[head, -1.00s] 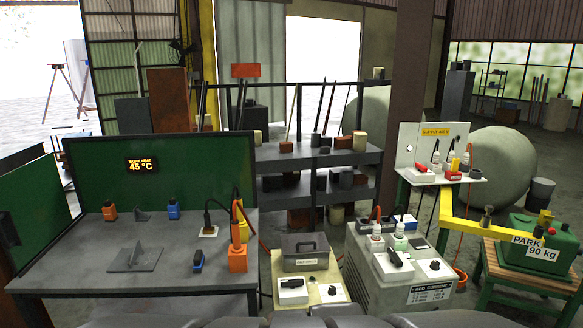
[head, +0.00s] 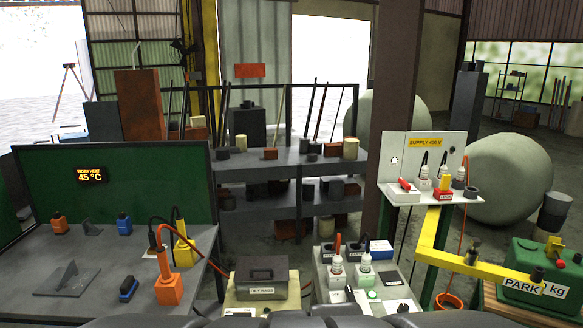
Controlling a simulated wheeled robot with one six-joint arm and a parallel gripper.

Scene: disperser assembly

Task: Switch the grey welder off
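The grey welder (head: 326,271) stands low at the right of centre, its lower front cut off by the frame edge and my own body. I cannot tell which way the lever is set. My gripper is not in view.
A box labelled oily rags (head: 262,278) stands left of the welder. A white supply panel (head: 430,155) stands behind right. A yellow beam (head: 440,258) juts at the right beside a green machine (head: 545,285).

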